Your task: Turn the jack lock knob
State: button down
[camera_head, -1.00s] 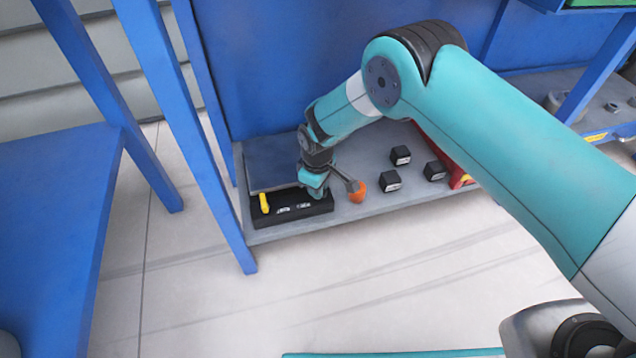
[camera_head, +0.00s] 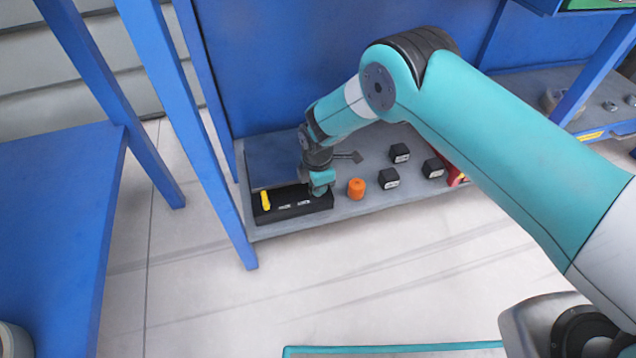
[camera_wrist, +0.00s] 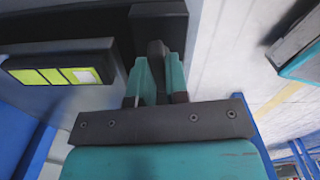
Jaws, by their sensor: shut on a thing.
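The black jack unit (camera_head: 290,207) lies at the front left of the low grey shelf. It has a yellow lever (camera_head: 265,200) at its left end and small pale labels on top. My gripper (camera_head: 319,191) points down at the unit's right end. In the wrist view my gripper's teal fingers (camera_wrist: 160,84) are closed on both sides of a dark grey knob (camera_wrist: 156,50), beside a black body. In the head view the gripper hides the knob, and its turn angle cannot be read.
An orange cylinder (camera_head: 356,188) stands close to the right of my gripper. Several small black cubes (camera_head: 389,178) stand further right on the grey shelf (camera_head: 385,205). A blue post (camera_head: 215,180) rises at the shelf's left front. A panel with yellow-green squares (camera_wrist: 55,76) shows in the wrist view.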

jog(key=shift+n, duration=1.1)
jog(key=shift+w+d, duration=0.1)
jog(key=c, duration=1.1)
grip_release()
notch_tip(320, 180, up, 17)
jog(key=p, duration=0.6)
jog(key=shift+r, duration=0.2)
